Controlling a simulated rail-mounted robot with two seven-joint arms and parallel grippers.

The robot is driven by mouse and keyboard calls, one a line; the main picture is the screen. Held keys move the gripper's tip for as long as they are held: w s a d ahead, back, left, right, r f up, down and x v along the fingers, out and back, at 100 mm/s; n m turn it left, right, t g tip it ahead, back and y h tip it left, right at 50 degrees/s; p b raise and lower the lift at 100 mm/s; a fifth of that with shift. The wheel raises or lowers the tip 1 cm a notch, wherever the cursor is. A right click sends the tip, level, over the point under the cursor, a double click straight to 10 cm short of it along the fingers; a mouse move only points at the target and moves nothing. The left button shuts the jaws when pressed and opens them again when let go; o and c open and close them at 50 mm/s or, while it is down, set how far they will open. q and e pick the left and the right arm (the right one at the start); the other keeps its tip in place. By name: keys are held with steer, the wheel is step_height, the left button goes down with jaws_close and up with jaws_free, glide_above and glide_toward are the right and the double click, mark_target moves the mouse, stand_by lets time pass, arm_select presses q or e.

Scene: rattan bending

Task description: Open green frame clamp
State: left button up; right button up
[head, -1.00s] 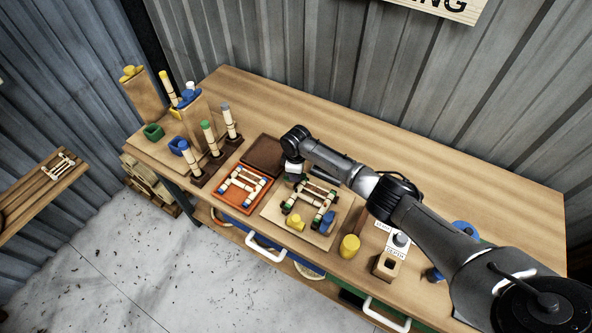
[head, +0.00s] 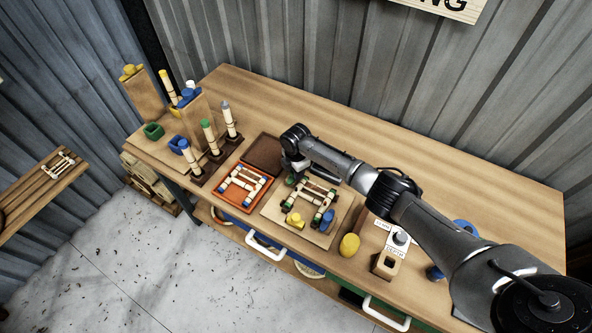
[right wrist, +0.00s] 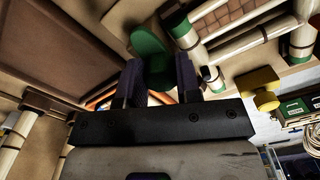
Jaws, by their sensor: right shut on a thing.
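The green frame clamp (right wrist: 147,42) shows in the right wrist view between the two dark fingers of my right gripper (right wrist: 158,75), which is shut on it. In the head view my right gripper (head: 292,170) is at the back left corner of a light board, with a bit of the green clamp (head: 291,180) showing just below it. The board carries a pale rattan frame (head: 318,188) with dark and green joints. The fingers hide part of the clamp, and I cannot tell how far it is turned. My left gripper is not in view.
A yellow clamp (head: 295,219) and a blue clamp (head: 327,219) sit on the light board (head: 275,212). An orange tray (head: 231,200) with another frame is close on the left, with a brown panel (head: 263,155) behind it. The table's back right is clear.

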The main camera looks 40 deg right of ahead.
steer(key=shift+r+n, duration=0.1)
steer(key=shift+n, duration=0.3)
steer(key=shift+w, duration=0.1)
steer(key=o, duration=0.6)
steer(key=shift+c, duration=0.2)
steer(key=o, duration=0.4)
steer(key=shift+c, duration=0.2)
step_height(320, 180, up, 14)
steer(key=shift+p, duration=0.35)
